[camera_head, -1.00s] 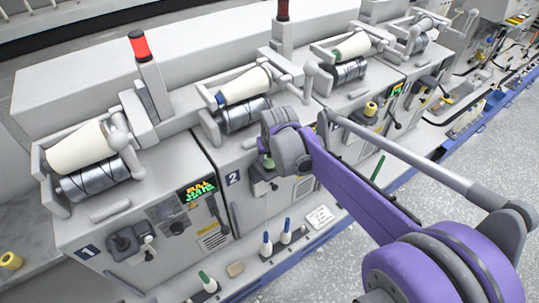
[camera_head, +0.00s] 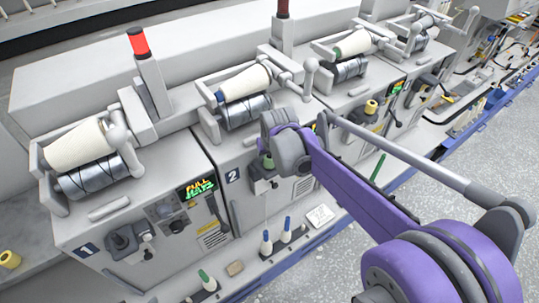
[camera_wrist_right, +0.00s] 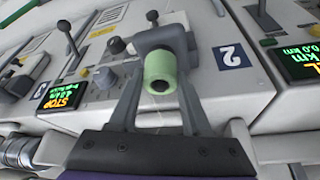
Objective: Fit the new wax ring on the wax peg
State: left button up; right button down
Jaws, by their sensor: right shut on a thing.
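A pale green wax ring (camera_wrist_right: 160,68) sits between the fingers of my right gripper (camera_wrist_right: 160,100) in the right wrist view. The gripper is shut on it. The ring's dark round hole faces the camera. Its far end is close against a grey rounded bracket (camera_wrist_right: 158,38) on unit 2; I cannot tell whether the ring is around the peg, which is hidden. In the head view a bit of green (camera_head: 268,161) shows beside my right wrist at unit 2, and the fingers are mostly hidden. My left gripper is not in view.
Yellow rings show on unit 3 (camera_head: 371,107) and on the grey surface at far left (camera_head: 10,260). Unit 1 (camera_head: 135,225) has a red lamp (camera_head: 138,44). Several small bobbins stand on the front ledge (camera_head: 236,287) below. Open floor (camera_head: 470,165) lies right.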

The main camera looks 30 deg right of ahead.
jog(key=c, duration=0.6)
grip_release()
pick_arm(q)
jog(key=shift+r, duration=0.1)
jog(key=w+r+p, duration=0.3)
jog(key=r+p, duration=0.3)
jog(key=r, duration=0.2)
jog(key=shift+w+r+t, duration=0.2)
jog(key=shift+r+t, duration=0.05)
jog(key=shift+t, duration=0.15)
pick_arm(e)
jog(key=shift+v, duration=5.5)
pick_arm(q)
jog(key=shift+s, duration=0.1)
pick_arm(e)
jog(key=shift+s, duration=0.1)
